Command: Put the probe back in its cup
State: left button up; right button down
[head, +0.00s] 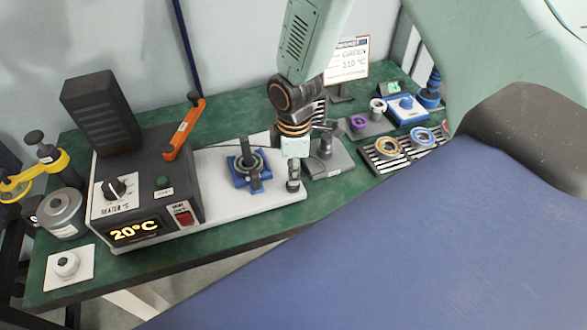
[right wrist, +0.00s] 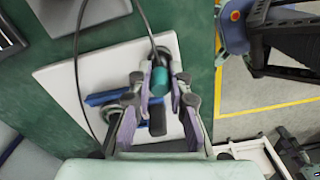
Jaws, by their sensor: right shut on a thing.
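My right gripper (head: 293,162) reaches down over the right end of the white base plate (head: 218,208) of the heater unit. Its fingers show in the right wrist view (right wrist: 160,88), shut on the probe (right wrist: 160,82), which has a teal body with a dark cable running off its top. In the head view a dark cylindrical piece (head: 293,185) shows just below the fingers, near the plate's corner. I cannot tell whether it is the probe's lower end or its cup, nor whether the probe is seated. My left gripper is not in view.
A blue fixture (head: 240,176) with a ring and dark bar stands left of the gripper. A grey stand (head: 328,163) is close on the right. Ring trays (head: 377,165) lie farther right.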

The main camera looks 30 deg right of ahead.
jog(key=shift+f, duration=0.5)
dwell(0.3)
jog(key=c, duration=1.2)
grip_release()
notch_tip(320, 180, up, 8)
jog(key=p, duration=0.7)
jog(key=shift+r+p, duration=0.1)
jog(key=shift+p, duration=0.2)
